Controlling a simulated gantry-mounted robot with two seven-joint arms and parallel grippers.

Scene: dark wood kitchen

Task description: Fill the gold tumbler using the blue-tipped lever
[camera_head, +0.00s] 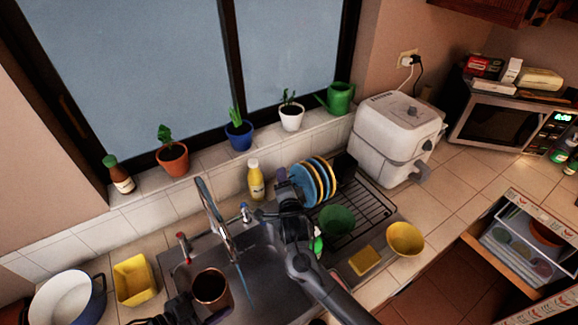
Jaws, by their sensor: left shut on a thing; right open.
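The gold tumbler (211,287) is upright over the sink, its open mouth facing up. My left gripper (190,304) is shut on it at the lower left. The blue-tipped lever (245,211) stands behind the sink, right of the faucet (213,215). My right gripper (264,214) is open just right of that lever; I cannot tell if it touches. The red-tipped lever (183,244) stands left of the faucet. A thin bluish stream (242,279) seems to fall from the spout, right of the tumbler's mouth. The inside of the tumbler looks dark.
A yellow bottle (255,181) stands behind the levers. The dish rack (372,208) with plates and a green bowl (337,220) is right of my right arm. A yellow tub (134,281) and white pot (66,299) are left of the sink (270,262).

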